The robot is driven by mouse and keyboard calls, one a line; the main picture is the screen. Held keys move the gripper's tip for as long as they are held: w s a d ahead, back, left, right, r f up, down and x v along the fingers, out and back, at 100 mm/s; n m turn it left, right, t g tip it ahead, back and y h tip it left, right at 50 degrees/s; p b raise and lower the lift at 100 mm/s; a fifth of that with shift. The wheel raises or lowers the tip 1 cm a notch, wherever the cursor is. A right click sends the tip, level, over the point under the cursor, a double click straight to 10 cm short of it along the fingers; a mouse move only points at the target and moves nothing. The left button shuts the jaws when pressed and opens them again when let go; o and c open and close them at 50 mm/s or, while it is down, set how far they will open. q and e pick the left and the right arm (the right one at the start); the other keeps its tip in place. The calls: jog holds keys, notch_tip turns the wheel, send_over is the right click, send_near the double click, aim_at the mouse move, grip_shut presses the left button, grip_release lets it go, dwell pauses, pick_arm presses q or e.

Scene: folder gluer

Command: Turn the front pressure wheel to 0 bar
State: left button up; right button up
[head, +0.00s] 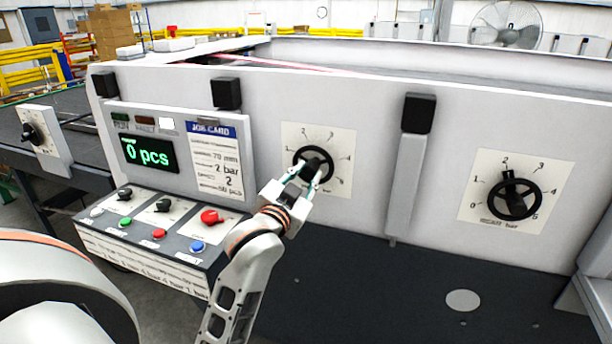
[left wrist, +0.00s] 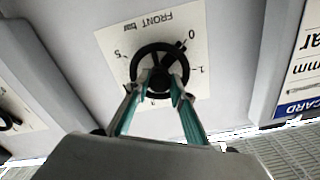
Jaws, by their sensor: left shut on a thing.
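The front pressure wheel (head: 322,157) is a black handwheel on a white dial card (head: 336,134) on the machine's side wall. The left wrist view shows the wheel (left wrist: 150,49) upside down, on a card (left wrist: 180,23) printed "FRONT bar" with 0 at the right and 5 at the left. My right gripper is out of view.
A similar wheel marked "REAR bar" (head: 515,199) is further right, beyond a grey post (head: 406,190). Left of the front wheel are a control panel (head: 227,130) showing 0 pcs and a button box (head: 155,243). Another dial (head: 34,134) stands far left.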

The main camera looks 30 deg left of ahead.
pick_arm(q)
jog(key=o, duration=1.1)
jog(key=shift+r, duration=0.1)
notch_tip(320, 180, up, 10)
